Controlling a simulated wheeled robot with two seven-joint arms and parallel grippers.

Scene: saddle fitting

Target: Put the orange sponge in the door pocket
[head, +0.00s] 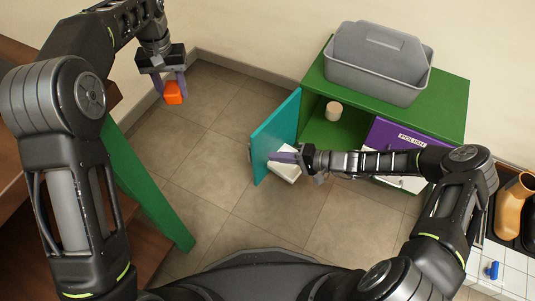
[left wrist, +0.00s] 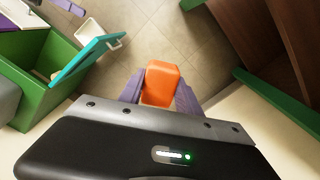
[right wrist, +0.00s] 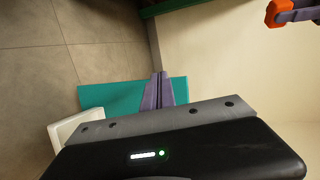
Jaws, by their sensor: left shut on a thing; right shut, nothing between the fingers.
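The orange sponge (head: 173,92) is held between the purple fingers of my left gripper (head: 170,88), above the floor at the upper left. It also shows in the left wrist view (left wrist: 160,84), gripped between both fingers. The door (head: 274,136) is teal and stands open on the left of the green cabinet. The white door pocket (head: 286,168) is on the door's inner side; my right gripper (head: 286,157) partly covers it in the head view. My right gripper is shut and empty, at the door. In the right wrist view its fingers (right wrist: 158,92) overlap the teal door (right wrist: 105,96).
The green cabinet (head: 455,92) bears a grey tub (head: 375,75) on top. A pale cylinder (head: 334,111) stands inside its open compartment. A purple drawer front labelled POLISH (head: 405,135) is on the right. Tan boots (head: 513,205) stand at far right. Floor between sponge and door is clear.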

